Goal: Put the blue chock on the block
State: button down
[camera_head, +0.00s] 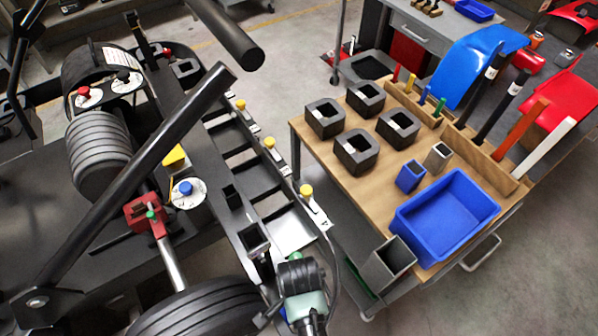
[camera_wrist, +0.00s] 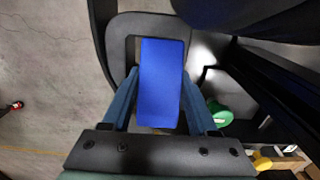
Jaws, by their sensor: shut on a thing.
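My gripper (camera_wrist: 160,76) is shut on the blue chock (camera_wrist: 160,92), a plain blue slab between its two fingers in the wrist view. A dark rounded frame with an opening shows behind the chock; I cannot tell if they touch. In the head view my gripper (camera_head: 298,273) is at the bottom centre, beside the black kart stand. I cannot tell which thing is the task's block.
The wooden table (camera_head: 345,180) at right also bears a blue bin (camera_head: 445,216), a small blue box (camera_head: 410,176) and upright bars in a rack. The stand (camera_head: 235,160) has yellow knobs, a tyre (camera_head: 200,308) and a long black bar (camera_head: 130,185) over it. Floor shows between stand and table.

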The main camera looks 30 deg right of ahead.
jog(key=shift+f, duration=0.15)
jog(key=shift+c, duration=0.9)
grip_release()
notch_tip(320, 180, up, 12)
